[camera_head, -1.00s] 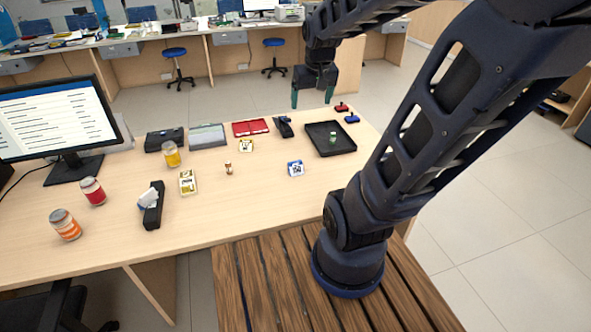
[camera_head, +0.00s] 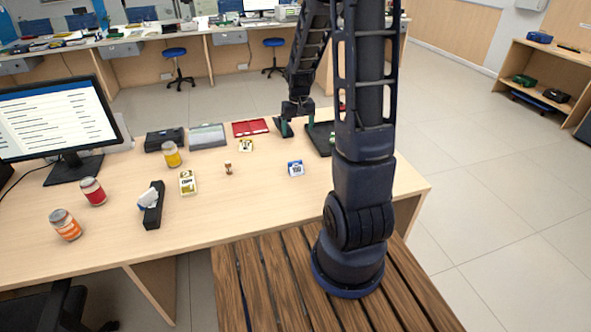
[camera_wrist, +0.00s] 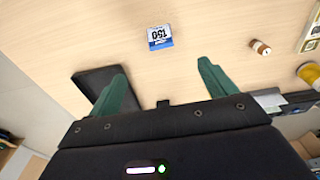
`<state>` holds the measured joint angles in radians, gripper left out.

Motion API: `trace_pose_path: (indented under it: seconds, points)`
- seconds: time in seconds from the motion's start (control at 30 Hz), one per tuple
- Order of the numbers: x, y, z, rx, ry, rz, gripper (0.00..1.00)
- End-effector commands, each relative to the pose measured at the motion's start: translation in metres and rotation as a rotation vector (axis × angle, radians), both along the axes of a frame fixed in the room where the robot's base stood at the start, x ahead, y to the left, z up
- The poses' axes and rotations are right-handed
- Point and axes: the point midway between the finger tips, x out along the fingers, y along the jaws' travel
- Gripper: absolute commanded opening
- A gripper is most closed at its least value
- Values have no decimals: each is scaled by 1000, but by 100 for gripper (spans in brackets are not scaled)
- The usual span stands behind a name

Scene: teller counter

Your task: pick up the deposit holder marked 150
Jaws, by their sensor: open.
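The deposit holder marked 150 (camera_head: 296,168) is a small blue and white block on the wooden counter, right of the middle. In the wrist view the holder (camera_wrist: 160,37) lies beyond my fingertips, roughly centred between them, its number upside down. My gripper (camera_head: 296,126) is open and empty, with green fingers, over the back of the counter and behind the holder in the head view. Its spread fingers (camera_wrist: 163,72) also show in the wrist view, apart from the holder.
A black tray (camera_head: 318,140) is partly hidden by my arm. A small bottle (camera_head: 228,168), a yellow-marked block (camera_head: 246,145), a yellow holder (camera_head: 187,182) and a red tray (camera_head: 250,127) are nearby. Jars and a monitor (camera_head: 55,120) stand left. Counter around the 150 holder is clear.

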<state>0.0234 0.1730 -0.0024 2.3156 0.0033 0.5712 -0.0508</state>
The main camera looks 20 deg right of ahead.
Motion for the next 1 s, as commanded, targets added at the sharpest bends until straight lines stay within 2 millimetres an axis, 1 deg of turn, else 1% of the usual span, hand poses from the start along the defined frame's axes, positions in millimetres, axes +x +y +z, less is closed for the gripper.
trace_pose_path:
  seconds: [0.03, 0.1, 0.2, 0.3, 0.4, 0.67, 0.83, 1.0]
  points:
    - [5, -1, -15, 1, 16, 0, 84]
    - [12, -2, -33, 0, 31, 1, 84]
    - [20, -3, -59, 1, 51, 3, 84]
    - [26, -4, -80, 0, 66, 4, 84]
    - [29, -4, -94, 1, 76, 5, 84]
    - [31, -4, -115, 1, 84, 6, 84]
    - [31, -4, -138, 1, 85, 6, 84]
    - [32, -4, -154, 1, 83, 6, 84]
